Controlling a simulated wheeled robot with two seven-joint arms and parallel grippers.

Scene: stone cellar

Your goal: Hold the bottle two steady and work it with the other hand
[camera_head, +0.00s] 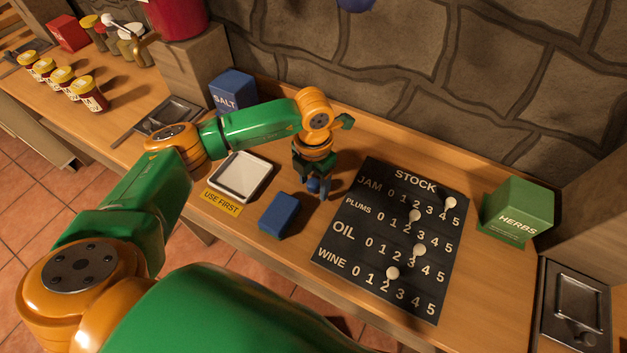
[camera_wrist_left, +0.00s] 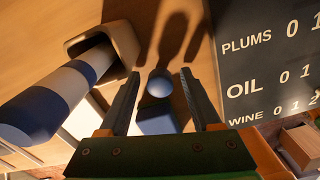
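Several small dark red bottles with yellow caps (camera_head: 88,95) stand in a row on the wooden counter at the far left. I cannot tell which one is bottle two. My left gripper (camera_head: 318,188) points down over the counter between the white tray and the stock board, far from that row. In the left wrist view its fingers (camera_wrist_left: 160,88) are apart. A small blue ball (camera_wrist_left: 160,82) shows between them, with gaps on both sides. The ball (camera_head: 313,185) is partly hidden by the fingers in the head view. My right gripper is out of view.
A blue box (camera_head: 279,216) lies just in front of the gripper. The white tray (camera_head: 238,178), black stock board (camera_head: 345,228), SALT box (camera_head: 233,90) and HERBS box (camera_head: 517,211) surround it. A blue-and-white striped cylinder (camera_wrist_left: 60,95) looms left in the wrist view.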

